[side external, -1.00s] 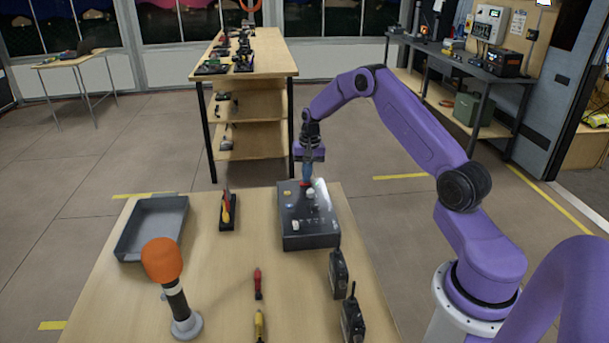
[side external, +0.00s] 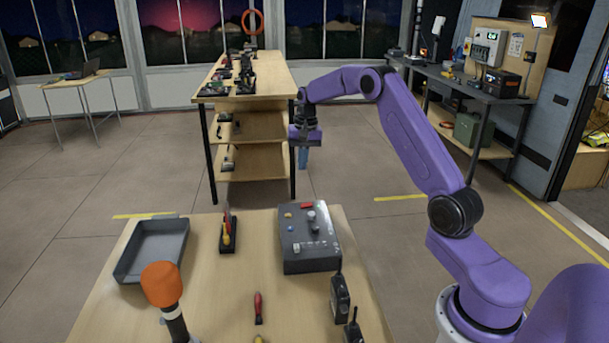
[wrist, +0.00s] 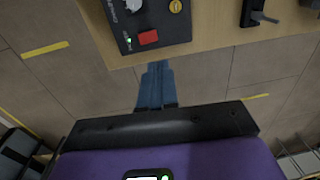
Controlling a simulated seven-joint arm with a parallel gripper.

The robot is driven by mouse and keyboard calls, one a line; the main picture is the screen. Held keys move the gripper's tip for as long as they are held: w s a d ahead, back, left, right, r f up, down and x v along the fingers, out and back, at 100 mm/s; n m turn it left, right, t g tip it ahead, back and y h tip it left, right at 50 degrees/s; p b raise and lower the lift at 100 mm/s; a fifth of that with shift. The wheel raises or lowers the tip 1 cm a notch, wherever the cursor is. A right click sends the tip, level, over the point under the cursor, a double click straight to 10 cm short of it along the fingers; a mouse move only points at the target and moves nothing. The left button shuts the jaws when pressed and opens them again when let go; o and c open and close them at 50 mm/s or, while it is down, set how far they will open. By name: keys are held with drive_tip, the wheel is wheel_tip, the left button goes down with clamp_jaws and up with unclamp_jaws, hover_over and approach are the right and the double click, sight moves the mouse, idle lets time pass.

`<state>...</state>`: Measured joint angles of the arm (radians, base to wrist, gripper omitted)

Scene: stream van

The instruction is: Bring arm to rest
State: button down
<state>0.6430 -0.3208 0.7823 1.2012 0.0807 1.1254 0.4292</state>
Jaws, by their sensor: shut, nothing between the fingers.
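My gripper (side external: 303,158) hangs in the air past the far edge of the near table, higher than the control box, with its blue fingers pointing down. In the wrist view its blue fingers (wrist: 156,85) are together and hold nothing. My purple arm reaches in from the right, bent at the elbow. The grey control box (side external: 309,258) lies on the table below and nearer the camera, apart from the gripper. The box also shows at the top of the wrist view (wrist: 160,24), with a red button and a lit green light.
On the near table (side external: 210,300) are a grey tray (side external: 125,270), an orange-topped post (side external: 162,284), a tool stand (side external: 228,236), a red screwdriver (side external: 258,308) and two radios (side external: 341,300). A shelf bench (side external: 275,82) stands behind the gripper. Open floor lies between.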

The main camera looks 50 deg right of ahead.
drive_tip(key=shift+r, duration=0.65)
drive_tip(key=s+a+r+n, duration=0.3)
drive_tip(key=s+a+n, duration=0.3)
drive_tip(key=a, duration=0.7)
drive_tip(key=s+a+r+n, duration=0.2)
drive_tip(key=s+a+n, duration=0.2)
drive_tip(key=s+a, duration=0.7)
drive_tip(key=s+a+f+n, duration=0.1)
drive_tip(key=s+n, duration=0.4)
drive_tip(key=s, duration=0.7)
drive_tip(key=s+a+f+n, duration=0.1)
drive_tip(key=s+n, duration=0.5)
drive_tip(key=s, duration=0.6)
drive_tip(key=shift+a+n, duration=0.3)
drive_tip(key=shift+a, duration=0.4)
drive_tip(key=shift+r, duration=0.1)
